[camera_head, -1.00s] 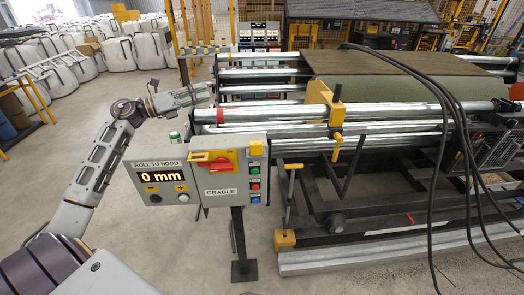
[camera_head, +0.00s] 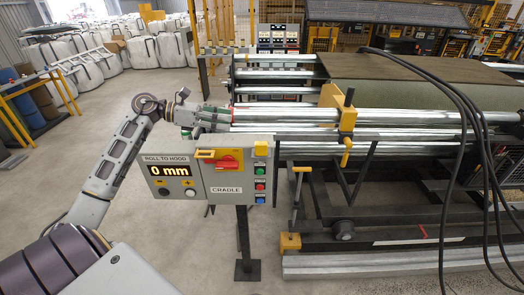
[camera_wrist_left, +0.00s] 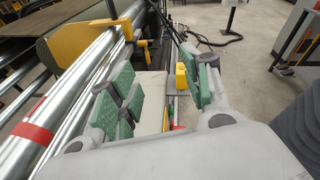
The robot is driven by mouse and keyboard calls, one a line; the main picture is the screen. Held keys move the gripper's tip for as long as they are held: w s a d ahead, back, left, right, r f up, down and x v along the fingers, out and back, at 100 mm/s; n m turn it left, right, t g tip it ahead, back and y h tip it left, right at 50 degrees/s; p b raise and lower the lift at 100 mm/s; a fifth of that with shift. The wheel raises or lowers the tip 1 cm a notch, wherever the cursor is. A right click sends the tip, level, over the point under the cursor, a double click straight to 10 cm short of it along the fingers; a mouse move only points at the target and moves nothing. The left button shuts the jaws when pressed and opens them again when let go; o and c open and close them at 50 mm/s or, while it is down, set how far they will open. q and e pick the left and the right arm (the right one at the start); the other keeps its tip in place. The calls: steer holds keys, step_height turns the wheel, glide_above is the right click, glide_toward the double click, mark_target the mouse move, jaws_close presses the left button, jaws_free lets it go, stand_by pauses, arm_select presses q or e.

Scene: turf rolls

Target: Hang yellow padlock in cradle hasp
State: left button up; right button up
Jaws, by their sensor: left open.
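A small yellow block that looks like the padlock (camera_head: 261,149) sits at the top right of the grey CRADLE panel (camera_head: 226,203). A red rotary handle (camera_head: 228,163) sits on a yellow plate at the panel's upper middle. A yellow bar (camera_head: 205,154) beside it may be the hasp; I cannot tell its details. My left gripper (camera_head: 215,117) is open and empty, just above and behind the panel's top edge. Its green-padded fingers (camera_wrist_left: 155,92) straddle the view of the panel top.
Shiny steel rollers (camera_head: 300,117) run right behind the panel, close to my left gripper. A yellow clamp (camera_head: 347,118) stands on them. Black cables (camera_head: 462,140) hang at the right.

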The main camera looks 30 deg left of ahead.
arm_select(q)
steer(key=s+f+m+g, duration=0.1)
steer(key=m, duration=0.1)
steer(key=s+d+f+m+g, duration=0.1)
steer(key=shift+s+f+m, duration=0.25)
steer(key=shift+s+m, duration=0.1)
steer(key=shift+m, duration=0.05)
arm_select(e)
steer(key=shift+a, duration=1.05)
arm_select(q)
steer(key=shift+a, duration=0.1)
arm_select(e)
steer(key=shift+d, duration=0.1)
arm_select(q)
steer(key=p, duration=0.2)
glide_toward(262, 143)
steer(key=w+d, duration=0.2)
steer(key=shift+w+d+f, duration=0.2)
steer(key=shift+d+f, duration=0.45)
steer(key=shift+d, duration=0.1)
steer(key=shift+w+d+f, duration=0.1)
steer(key=shift+d, duration=0.05)
arm_select(e)
steer(key=shift+s+d+r, duration=0.1)
steer(key=shift+d+r, duration=0.1)
steer(key=shift+r, duration=0.35)
steer(key=shift+d+r, duration=0.15)
steer(key=shift+r, duration=0.35)
